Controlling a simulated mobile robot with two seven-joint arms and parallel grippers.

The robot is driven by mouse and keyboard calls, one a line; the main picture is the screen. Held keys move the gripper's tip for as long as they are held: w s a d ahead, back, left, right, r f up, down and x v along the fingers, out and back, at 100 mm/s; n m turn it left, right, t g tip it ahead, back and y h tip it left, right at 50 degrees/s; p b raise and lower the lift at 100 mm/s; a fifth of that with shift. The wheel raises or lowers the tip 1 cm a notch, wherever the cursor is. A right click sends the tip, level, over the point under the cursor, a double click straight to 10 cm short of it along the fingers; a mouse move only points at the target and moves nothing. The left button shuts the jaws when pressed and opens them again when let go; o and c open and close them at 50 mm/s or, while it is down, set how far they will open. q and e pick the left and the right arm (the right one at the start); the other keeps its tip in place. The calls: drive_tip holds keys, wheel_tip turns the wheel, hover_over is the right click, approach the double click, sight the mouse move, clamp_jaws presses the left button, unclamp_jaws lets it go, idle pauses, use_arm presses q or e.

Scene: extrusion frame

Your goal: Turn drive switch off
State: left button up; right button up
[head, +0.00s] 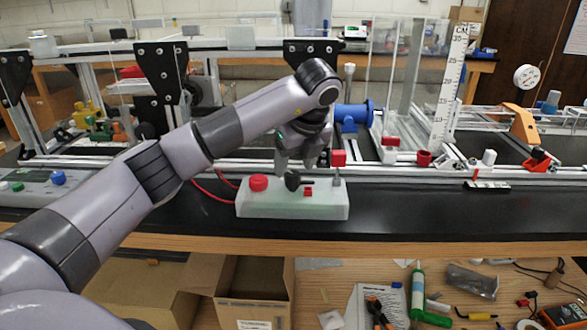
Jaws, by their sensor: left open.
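A pale green-white control box (290,207) sits on the black bench top near its front edge. On it are a red round knob (258,183), a black knob (292,181), a small red switch (308,192) and a thin grey upright lever (337,177) at the right end. I cannot tell from labels which one is the drive switch. My left gripper (297,162) is above the box, fingers pointing down and open, just over the black knob. Whether it touches the knob is unclear. My right gripper is out of view.
An extrusion frame (235,165) runs along the bench behind the box. A blue spool (352,114) and a clear panel with a scale (450,85) stand behind. A second box (40,188) lies at left. Bare bench (430,215) is free to the right.

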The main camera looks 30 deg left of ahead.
use_arm(q)
drive_tip(key=v, duration=0.5)
drive_tip(key=shift+f+p, duration=0.1)
drive_tip(key=shift+p, duration=0.3)
